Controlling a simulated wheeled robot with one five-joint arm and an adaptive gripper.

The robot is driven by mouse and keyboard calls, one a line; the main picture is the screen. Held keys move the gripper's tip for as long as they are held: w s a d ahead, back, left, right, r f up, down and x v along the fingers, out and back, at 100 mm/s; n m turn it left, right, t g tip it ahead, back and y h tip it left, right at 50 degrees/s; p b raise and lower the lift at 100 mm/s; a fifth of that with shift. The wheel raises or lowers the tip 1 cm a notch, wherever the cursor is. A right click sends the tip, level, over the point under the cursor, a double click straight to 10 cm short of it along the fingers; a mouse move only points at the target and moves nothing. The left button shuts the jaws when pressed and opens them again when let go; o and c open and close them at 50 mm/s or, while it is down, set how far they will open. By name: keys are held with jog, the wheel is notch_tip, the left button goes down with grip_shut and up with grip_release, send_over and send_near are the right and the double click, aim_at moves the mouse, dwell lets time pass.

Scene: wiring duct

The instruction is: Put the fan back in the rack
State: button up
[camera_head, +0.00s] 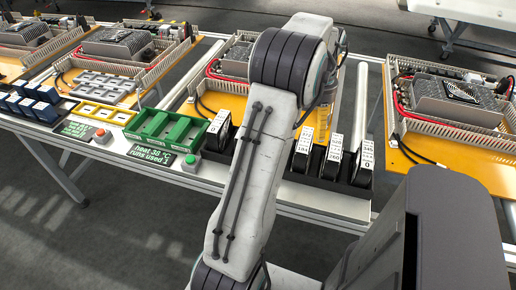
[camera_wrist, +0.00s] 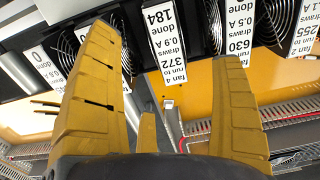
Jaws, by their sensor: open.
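Several black fans with white labels stand in a black rack (camera_head: 322,186) along the table's front edge. In the head view one labelled fan (camera_head: 332,160) stands right of my arm, with others beside it; my arm hides part of the row. The label of fan 4 (camera_wrist: 166,62), reading 372 and 184, shows between the fingertips. A fan labelled 630 (camera_wrist: 238,65) shows right of it and one labelled 0 (camera_wrist: 46,68) left. I cannot tell whether the fingers touch any fan.
A green tray (camera_head: 181,146), a dark display (camera_head: 150,156), a green button (camera_head: 190,162) and a yellow tray (camera_head: 122,118) stand left of my arm. Blue blocks (camera_head: 42,112) are at far left. Open metal units (camera_head: 445,105) on orange boards fill the table behind.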

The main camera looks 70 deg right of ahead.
jog(key=shift+w+r, duration=0.2)
jog(key=shift+w, duration=0.15)
jog(key=w+a+r+n+t+h, duration=0.1)
jog(key=w+a+r+n, duration=0.25)
jog(key=w+a, duration=0.75)
jog(key=w+a+r+n, duration=0.35)
jog(key=w+a, duration=0.45)
jog(key=w, duration=0.4)
jog(key=w+a+n+t, duration=0.1)
jog(key=a+n, duration=0.1)
jog(key=a, duration=0.5)
jog(key=w+a+n, duration=0.2)
jog(key=a+n, duration=0.1)
jog(key=a, duration=0.3)
jog(key=s+a+f+n, duration=0.1)
jog(key=s+a+n, duration=0.1)
jog(key=a, duration=0.4)
jog(key=s+a+f+n+t+y, duration=0.1)
jog(key=s+a+f+n, duration=0.1)
jog(key=a, duration=0.5)
jog(key=shift+s+a+n, duration=0.25)
jog(key=shift+s+n, duration=0.35)
jog(key=shift+s, duration=0.45)
jog(key=shift+r+p, duration=1.4)
jog(key=shift+r, duration=0.1)
